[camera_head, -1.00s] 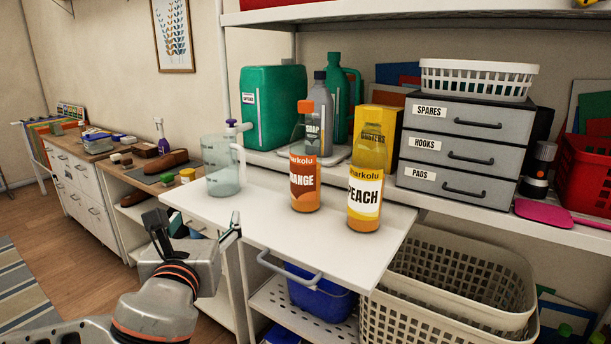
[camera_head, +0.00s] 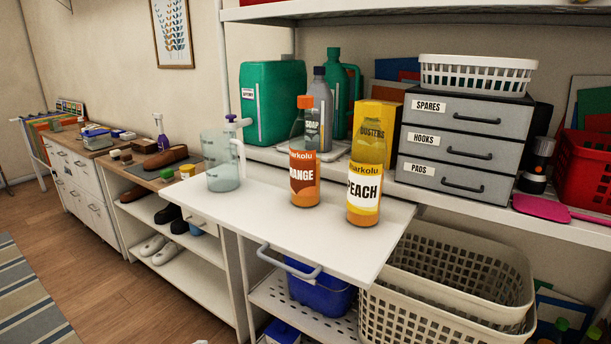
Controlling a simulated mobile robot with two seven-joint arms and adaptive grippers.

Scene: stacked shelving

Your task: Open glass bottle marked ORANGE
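The bottle marked ORANGE (camera_head: 304,165) stands upright on the white pull-out shelf (camera_head: 262,212), with its orange cap (camera_head: 305,102) on top. Its label is partly turned, so I read only "ANGE". A bottle marked PEACH (camera_head: 365,184) stands close to its right; no cap shows on it. Neither of my grippers shows in this view, apart from a small pale bit at the bottom edge that I cannot identify.
Behind stand a grey SOAP bottle (camera_head: 320,112), green canisters (camera_head: 273,102), a yellow DUSTERS box (camera_head: 378,120) and a grey drawer unit (camera_head: 465,147). Cream baskets (camera_head: 445,285) and a blue bin (camera_head: 320,296) sit below. The shelf's front left is clear.

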